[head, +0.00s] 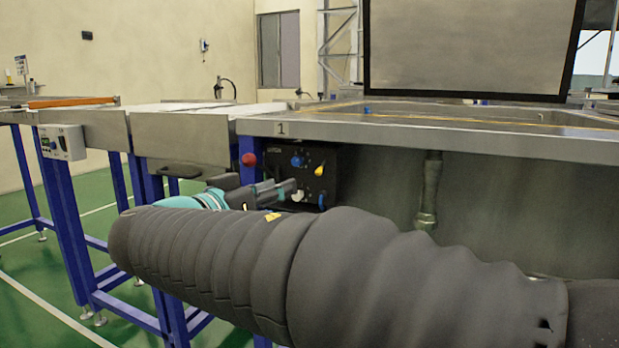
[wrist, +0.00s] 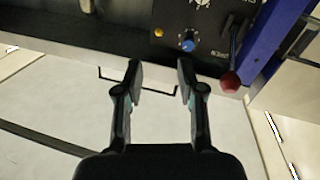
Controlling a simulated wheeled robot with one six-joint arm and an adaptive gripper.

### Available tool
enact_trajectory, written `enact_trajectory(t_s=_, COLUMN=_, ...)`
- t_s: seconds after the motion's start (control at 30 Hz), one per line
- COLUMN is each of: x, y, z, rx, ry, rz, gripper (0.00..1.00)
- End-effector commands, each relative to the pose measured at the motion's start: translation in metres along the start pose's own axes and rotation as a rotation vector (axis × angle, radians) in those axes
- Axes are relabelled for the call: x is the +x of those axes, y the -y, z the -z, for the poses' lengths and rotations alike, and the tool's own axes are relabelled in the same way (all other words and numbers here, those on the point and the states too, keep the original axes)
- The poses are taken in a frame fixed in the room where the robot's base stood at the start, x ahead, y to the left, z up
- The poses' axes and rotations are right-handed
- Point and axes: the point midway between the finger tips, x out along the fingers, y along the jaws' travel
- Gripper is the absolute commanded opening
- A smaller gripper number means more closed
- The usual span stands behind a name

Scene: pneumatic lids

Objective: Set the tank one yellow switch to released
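The tank marked 1 (head: 420,133) has a black control panel (head: 330,158) under its front rim. A yellow switch (head: 320,170) sits on the panel's right side in the head view; I cannot tell its setting. In the wrist view, which looks turned over, a small yellow part (wrist: 158,32) shows at the panel's left, beside a blue knob (wrist: 187,43). My gripper (wrist: 160,77) is open and empty, its fingertips apart, just short of the panel. In the head view my gripper (head: 288,190) is in front of the panel's lower left and hides part of it.
A red ball-ended lever (wrist: 231,82) stands beside the panel, near a blue table leg (wrist: 268,40). A second control box (head: 62,142) hangs on the far-left table. A pipe (head: 430,190) runs below the tank on the right. Green floor is open at left.

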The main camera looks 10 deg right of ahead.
Motion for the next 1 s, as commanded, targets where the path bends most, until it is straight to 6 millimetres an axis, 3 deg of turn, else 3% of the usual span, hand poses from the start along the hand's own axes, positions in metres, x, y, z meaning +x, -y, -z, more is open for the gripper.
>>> enact_trajectory(t_s=0.6, x=0.106, y=-0.003, z=-0.001, rx=-0.004, ry=0.004, rz=-0.005, gripper=0.39)
enact_trajectory(t_s=0.8, x=0.127, y=-0.002, z=-0.001, rx=-0.004, ry=0.004, rz=-0.004, gripper=0.39)
enact_trajectory(t_s=1.0, x=0.132, y=-0.002, z=-0.001, rx=-0.004, ry=0.003, rz=-0.001, gripper=0.39)
